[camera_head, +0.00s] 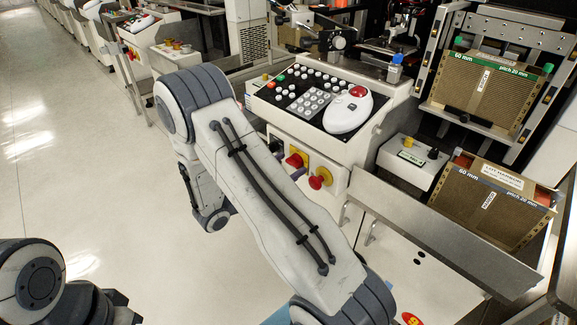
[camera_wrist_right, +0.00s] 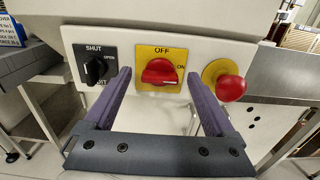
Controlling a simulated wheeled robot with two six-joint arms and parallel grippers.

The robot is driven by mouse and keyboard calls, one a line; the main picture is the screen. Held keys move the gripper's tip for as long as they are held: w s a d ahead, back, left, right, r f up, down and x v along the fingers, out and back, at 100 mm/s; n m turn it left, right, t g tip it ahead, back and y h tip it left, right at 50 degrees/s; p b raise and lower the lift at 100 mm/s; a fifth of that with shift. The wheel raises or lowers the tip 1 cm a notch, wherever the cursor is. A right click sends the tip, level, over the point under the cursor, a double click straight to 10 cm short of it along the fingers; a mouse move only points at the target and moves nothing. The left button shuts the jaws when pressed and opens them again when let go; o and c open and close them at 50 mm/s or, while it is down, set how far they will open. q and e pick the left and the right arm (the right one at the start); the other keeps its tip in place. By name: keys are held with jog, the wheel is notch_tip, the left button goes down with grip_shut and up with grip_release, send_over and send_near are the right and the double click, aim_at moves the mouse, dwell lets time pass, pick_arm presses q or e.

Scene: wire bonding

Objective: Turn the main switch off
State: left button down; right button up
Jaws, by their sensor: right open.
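The main switch is a red rotary knob on a yellow plate (camera_wrist_right: 159,71), marked OFF at the top and ON at the right. Its handle lies level, with a white mark at its right end towards ON. In the head view the switch (camera_head: 295,160) is on the white front panel below the keypad. My right gripper (camera_wrist_right: 160,80) is open, with purple fingers to the left and right of the switch and nothing between them seen held. I cannot tell if the fingers touch the panel. Only part of my left arm shows at lower left in the head view; its fingers are not visible.
A black SHUT/OPEN knob (camera_wrist_right: 96,69) sits left of the switch. A red mushroom button (camera_wrist_right: 230,86) on a yellow base sits close at its right, near the right finger. A metal ledge (camera_head: 440,235) and brown magazines (camera_head: 488,205) stand to the right. Open floor lies left.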

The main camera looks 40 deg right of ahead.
jog(key=shift+d, duration=0.4)
jog(key=c, duration=1.4)
jog(key=shift+r+n+p, duration=0.2)
jog(key=shift+n+p, duration=0.6)
jog(key=shift+p, duration=0.3)
jog(key=n+p, duration=0.5)
jog(key=shift+w+p, duration=0.1)
jog(key=shift+p, duration=0.3)
jog(key=shift+n+p, duration=0.75)
jog(key=shift+n, duration=0.15)
jog(key=n+p, duration=0.2)
jog(key=n, duration=0.2)
jog(key=shift+w+f+p, duration=0.1)
jog(key=shift+f+p, duration=0.1)
jog(key=shift+p, duration=0.15)
jog(key=shift+f+n+p, duration=0.2)
jog(key=shift+n+p, duration=0.75)
jog(key=shift+n, duration=1.85)
